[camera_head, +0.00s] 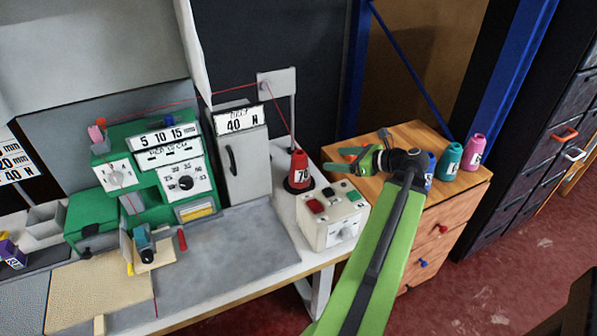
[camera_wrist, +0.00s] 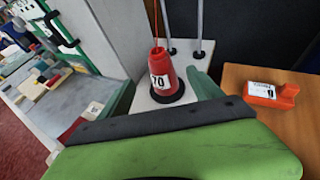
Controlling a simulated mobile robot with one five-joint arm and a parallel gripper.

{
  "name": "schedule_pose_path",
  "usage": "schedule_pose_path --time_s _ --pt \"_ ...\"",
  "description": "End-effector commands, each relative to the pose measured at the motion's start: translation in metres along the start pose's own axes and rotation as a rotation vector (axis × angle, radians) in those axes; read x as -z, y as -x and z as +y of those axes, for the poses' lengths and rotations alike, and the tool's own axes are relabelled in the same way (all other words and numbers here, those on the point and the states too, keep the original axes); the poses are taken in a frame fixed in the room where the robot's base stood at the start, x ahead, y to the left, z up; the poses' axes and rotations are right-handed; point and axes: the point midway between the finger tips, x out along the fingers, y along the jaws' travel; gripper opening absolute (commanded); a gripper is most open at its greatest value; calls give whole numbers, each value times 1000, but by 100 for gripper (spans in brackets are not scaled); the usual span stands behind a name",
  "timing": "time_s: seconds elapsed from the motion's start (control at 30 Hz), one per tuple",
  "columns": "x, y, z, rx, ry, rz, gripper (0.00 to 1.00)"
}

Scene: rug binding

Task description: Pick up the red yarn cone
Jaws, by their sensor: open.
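The red yarn cone (camera_head: 299,165) stands upright on a black round base at the right end of the white table, with a white label reading 70. A red thread runs up from its top. It also shows in the wrist view (camera_wrist: 164,68), ahead of my gripper (camera_wrist: 163,97) and in line with the gap between the fingers. In the head view my gripper (camera_head: 338,160) is open and empty, to the right of the cone and apart from it, its fingers pointing left towards it.
A white control box (camera_head: 333,218) with buttons stands just in front of the cone. A thin post (camera_head: 292,110) rises behind it. On the wooden cabinet (camera_head: 460,192) stand teal (camera_head: 449,162) and pink cones (camera_head: 470,152), a blue one partly hidden, and an orange labelled object (camera_wrist: 288,95).

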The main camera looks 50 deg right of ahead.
Motion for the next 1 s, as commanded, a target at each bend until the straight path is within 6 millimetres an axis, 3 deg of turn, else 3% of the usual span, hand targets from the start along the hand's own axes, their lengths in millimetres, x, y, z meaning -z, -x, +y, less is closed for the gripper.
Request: schedule_pose_path --time_s 0.1,0.33,0.43,0.73,1.0 --pt "6 -33 0 -2 3 1 74" --pt "5 -86 -1 0 2 2 74" --pt "4 -98 -2 1 1 2 74" --pt "2 -110 -1 2 2 2 74" --pt "2 -153 1 2 1 2 74"
